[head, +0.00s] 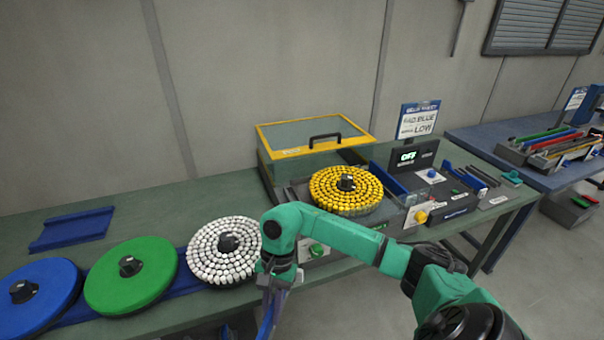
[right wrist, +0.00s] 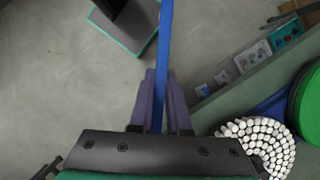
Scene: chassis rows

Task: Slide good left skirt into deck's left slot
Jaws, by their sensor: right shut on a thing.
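My right gripper (head: 273,288) hangs in front of the table's near edge. It is shut on a long, thin blue strip, likely the left skirt (head: 267,322), which runs down out of the head view. In the right wrist view the strip (right wrist: 165,40) stands edge-on between the two purple fingers and runs out past the top of the picture. A flat blue piece with raised long edges (head: 72,231) lies at the table's back left; I cannot tell whether it is the deck. No slot can be made out. My left gripper is not in view.
A green table (head: 150,210) carries a blue disc (head: 45,295), a green disc (head: 130,275), a white-studded disc (head: 222,252) and a yellow-studded disc (head: 345,192). Behind stands a yellow-rimmed lidded box (head: 315,137). Open floor lies in front.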

